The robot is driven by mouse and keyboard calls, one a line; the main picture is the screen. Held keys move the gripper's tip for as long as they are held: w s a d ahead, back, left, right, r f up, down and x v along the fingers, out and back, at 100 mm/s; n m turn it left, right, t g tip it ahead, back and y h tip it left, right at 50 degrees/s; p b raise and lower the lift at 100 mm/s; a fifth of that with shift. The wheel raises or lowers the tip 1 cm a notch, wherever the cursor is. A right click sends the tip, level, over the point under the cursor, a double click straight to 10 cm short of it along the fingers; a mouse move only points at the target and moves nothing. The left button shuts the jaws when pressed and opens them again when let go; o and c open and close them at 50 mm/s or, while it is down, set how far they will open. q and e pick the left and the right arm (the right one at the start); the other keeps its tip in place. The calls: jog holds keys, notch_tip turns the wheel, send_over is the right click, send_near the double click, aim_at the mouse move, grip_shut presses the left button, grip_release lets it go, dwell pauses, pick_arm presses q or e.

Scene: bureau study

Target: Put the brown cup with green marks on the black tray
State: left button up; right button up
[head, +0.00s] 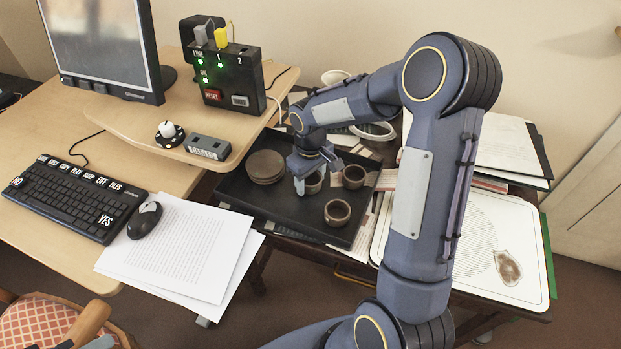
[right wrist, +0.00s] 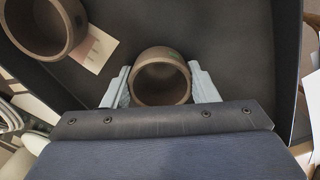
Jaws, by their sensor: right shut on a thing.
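A brown cup (right wrist: 160,75) with a greenish mark on its rim is between the fingers of my right gripper (right wrist: 161,88) in the right wrist view. In the head view my right gripper (head: 307,182) reaches down over the black tray (head: 245,195), shut on this cup (head: 314,184), which is partly hidden by the fingers. The cup is upright, over or on the tray floor; I cannot tell if it touches. A grey sliver at the bottom left edge of the head view may be my left gripper (head: 98,343); its fingers do not show clearly.
Two other brown cups, one (head: 354,177) at the tray's right side and one (head: 338,212) nearer the front, stand close by. Stacked brown plates (head: 265,167) lie at the tray's left. A desk with keyboard (head: 72,200) is left; a white board (head: 470,250) is right.

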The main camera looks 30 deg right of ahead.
jog(key=shift+f, duration=0.2)
jog(key=o, duration=1)
jog(key=shift+r, duration=0.55)
notch_tip(320, 180, up, 11)
jog(key=p, duration=0.2)
jog(key=s+a+r+m+t+y, duration=0.2)
jog(key=s+a, duration=0.1)
jog(key=s, duration=0.8)
jog(key=s+a+r+m+t+y, duration=0.1)
jog(key=s+a+r+m+t, duration=0.1)
jog(key=s, duration=0.9)
jog(key=shift+s+a+r+m+t+y, duration=0.35)
jog(key=shift+a+t, duration=0.45)
jog(key=shift+a, duration=0.4)
